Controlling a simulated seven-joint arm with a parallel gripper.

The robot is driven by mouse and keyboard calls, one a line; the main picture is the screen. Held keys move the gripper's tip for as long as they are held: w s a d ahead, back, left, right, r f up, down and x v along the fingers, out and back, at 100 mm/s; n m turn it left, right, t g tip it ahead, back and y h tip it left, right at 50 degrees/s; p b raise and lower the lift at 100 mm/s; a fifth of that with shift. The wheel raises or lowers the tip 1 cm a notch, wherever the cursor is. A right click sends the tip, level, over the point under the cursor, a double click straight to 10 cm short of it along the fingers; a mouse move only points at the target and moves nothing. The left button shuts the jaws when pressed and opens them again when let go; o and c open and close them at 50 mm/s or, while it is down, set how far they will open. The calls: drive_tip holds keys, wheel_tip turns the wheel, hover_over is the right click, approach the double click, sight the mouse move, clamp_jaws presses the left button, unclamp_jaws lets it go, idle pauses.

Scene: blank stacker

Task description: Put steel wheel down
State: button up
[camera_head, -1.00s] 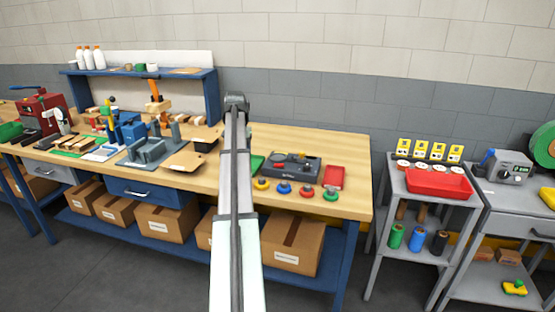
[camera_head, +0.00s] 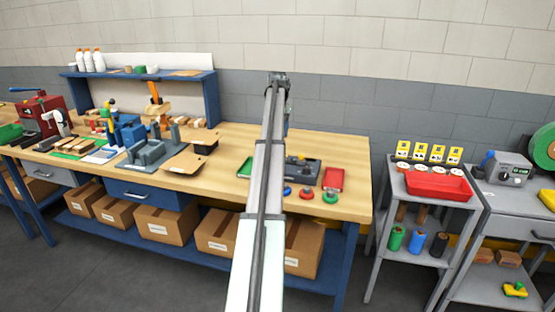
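I cannot make out a steel wheel in this view. My arm (camera_head: 262,190) rises from the bottom of the picture to a dark joint above the wooden workbench (camera_head: 350,150). My gripper is not visible; it may be behind the arm, so its fingers and anything in them are hidden. A dark grey device (camera_head: 303,170) on the bench is partly covered by my arm. In front of it lie small round pieces, blue (camera_head: 287,191), red (camera_head: 306,193) and green (camera_head: 329,197).
A red tray (camera_head: 333,178) lies right of the device, a green piece (camera_head: 245,167) left of my arm. A grey fixture (camera_head: 148,153) and tan trays (camera_head: 187,162) stand further left. The bench's back right is clear. A grey cart (camera_head: 433,188) stands right, apart.

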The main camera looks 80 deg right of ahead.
wheel_tip(320, 180, down, 10)
drive_tip(key=shift+r, duration=0.1)
idle(0.4)
drive_tip(key=shift+f, duration=0.35)
drive_tip(key=o, duration=1.3)
drive_tip(key=shift+c, duration=0.2)
wheel_tip(320, 180, up, 13)
drive_tip(key=shift+f, duration=0.15)
